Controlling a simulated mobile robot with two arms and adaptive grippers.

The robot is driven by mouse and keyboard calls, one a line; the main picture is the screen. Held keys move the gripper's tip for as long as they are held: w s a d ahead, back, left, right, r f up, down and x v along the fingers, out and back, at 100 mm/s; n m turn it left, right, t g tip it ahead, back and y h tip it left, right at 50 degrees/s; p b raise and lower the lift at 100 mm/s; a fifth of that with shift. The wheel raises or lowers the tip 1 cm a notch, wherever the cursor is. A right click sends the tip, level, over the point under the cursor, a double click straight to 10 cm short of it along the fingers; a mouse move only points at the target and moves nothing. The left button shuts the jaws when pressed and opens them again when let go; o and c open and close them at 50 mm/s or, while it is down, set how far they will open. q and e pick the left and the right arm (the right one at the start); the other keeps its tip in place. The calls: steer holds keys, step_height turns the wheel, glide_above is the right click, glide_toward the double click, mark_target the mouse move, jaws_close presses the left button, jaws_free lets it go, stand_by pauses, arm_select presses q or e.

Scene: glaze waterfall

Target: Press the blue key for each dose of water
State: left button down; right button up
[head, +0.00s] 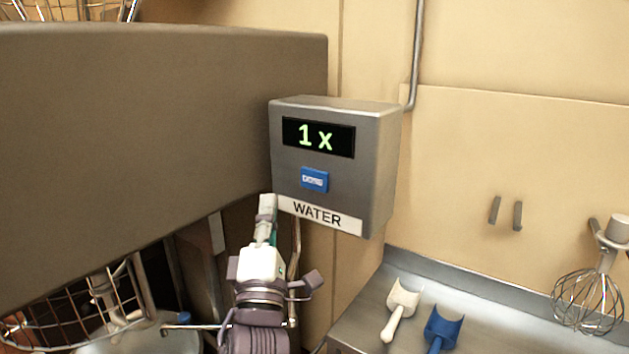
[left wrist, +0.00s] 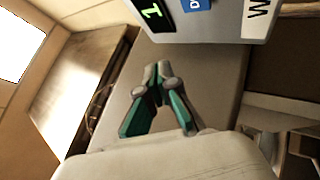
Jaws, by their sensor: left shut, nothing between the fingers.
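The grey water dispenser box (head: 385,165) hangs on the wall, with a display (head: 318,137) reading "1 x" and a label "WATER" below. The blue key (head: 314,180) sits on its front under the display. In the left wrist view the blue key (left wrist: 195,5) is partly cut off at the top edge. My left gripper (head: 267,205) is shut and empty, just below and left of the blue key, apart from it. It also shows in the left wrist view (left wrist: 158,70), fingertips together below the box. My right gripper is not in view.
A large grey-brown panel (head: 150,140) fills the left, close to the box. A wire whisk (head: 590,300), a white scoop (head: 400,305) and a blue scoop (head: 441,328) are at the lower right by the metal counter (head: 372,290). A wire guard (head: 75,310) is at lower left.

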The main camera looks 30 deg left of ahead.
arm_select(q)
glide_toward(305, 170)
step_height(305, 170, up, 3)
steer(key=w+a, duration=0.1)
steer(key=a, duration=0.2)
steer(key=shift+w+d+b, duration=0.15)
steer(key=shift+w+b, duration=0.3)
steer(key=shift+w, duration=0.15)
steer(key=shift+w+d+b, duration=0.15)
steer(key=shift+w+b, duration=0.3)
steer(key=shift+w, duration=0.1)
stand_by(0.4)
steer(key=shift+w+b, duration=0.25)
steer(key=shift+b, duration=0.1)
steer(key=shift+w, duration=0.15)
